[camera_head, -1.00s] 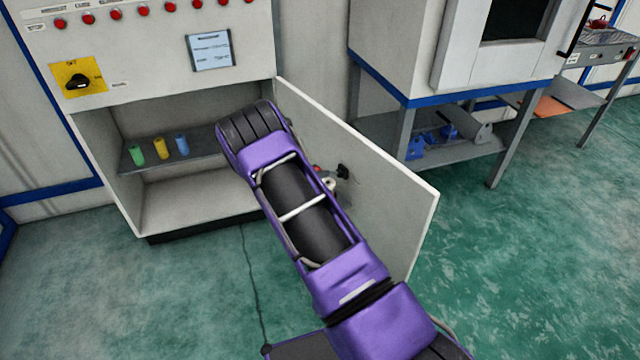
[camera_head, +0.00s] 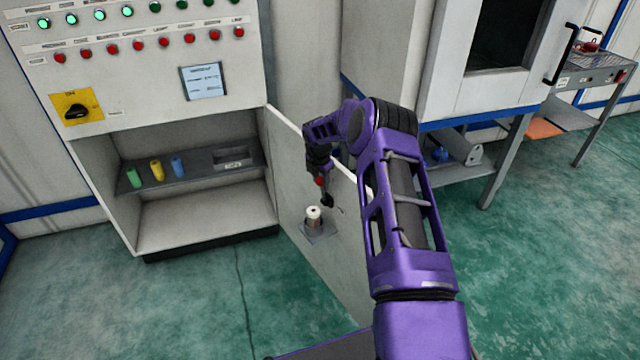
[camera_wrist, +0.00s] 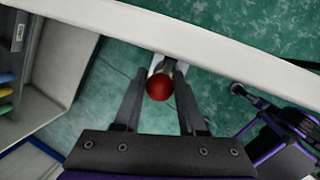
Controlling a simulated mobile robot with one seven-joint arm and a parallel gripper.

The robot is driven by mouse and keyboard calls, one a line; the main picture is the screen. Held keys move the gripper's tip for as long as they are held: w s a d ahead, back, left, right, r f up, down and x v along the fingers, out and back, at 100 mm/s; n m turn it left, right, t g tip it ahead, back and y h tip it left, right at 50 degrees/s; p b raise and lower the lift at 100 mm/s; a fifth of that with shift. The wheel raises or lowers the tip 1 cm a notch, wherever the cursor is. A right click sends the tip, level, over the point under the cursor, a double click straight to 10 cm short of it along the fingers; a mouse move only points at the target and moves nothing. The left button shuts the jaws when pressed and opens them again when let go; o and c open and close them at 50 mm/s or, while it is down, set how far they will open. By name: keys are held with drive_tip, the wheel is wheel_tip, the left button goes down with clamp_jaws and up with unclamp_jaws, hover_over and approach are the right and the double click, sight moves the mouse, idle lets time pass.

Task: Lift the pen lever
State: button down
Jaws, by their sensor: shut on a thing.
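The pen lever ends in a red ball knob (camera_wrist: 160,87) between my gripper's fingers in the wrist view. In the head view the red knob (camera_head: 320,181) shows as a small spot at my gripper (camera_head: 322,189), beside the open cabinet door. A pale cylinder (camera_head: 313,215) with a coppery lower part stands on a small plate (camera_head: 318,232) at the door, just below the knob. The lever's shaft is mostly hidden by my fingers.
The cabinet door (camera_head: 345,255) stands open beside my arm; its top edge (camera_wrist: 215,45) crosses the wrist view. Green, yellow and blue cylinders (camera_head: 157,170) stand on the cabinet shelf. A white machine (camera_head: 455,80) is at the back right. Green floor is clear in front.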

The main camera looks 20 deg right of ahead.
drive_tip(key=shift+w+d+y, duration=0.1)
drive_tip(key=shift+d+y, duration=0.4)
drive_tip(key=shift+y, duration=0.1)
drive_tip(key=shift+c, duration=2.4)
unclamp_jaws()
drive_tip(key=shift+r, duration=0.15)
drive_tip(key=v, duration=1.7)
drive_tip(key=shift+w+d+r, duration=0.15)
drive_tip(key=shift+w+d, duration=0.05)
drive_tip(key=shift+w, duration=0.1)
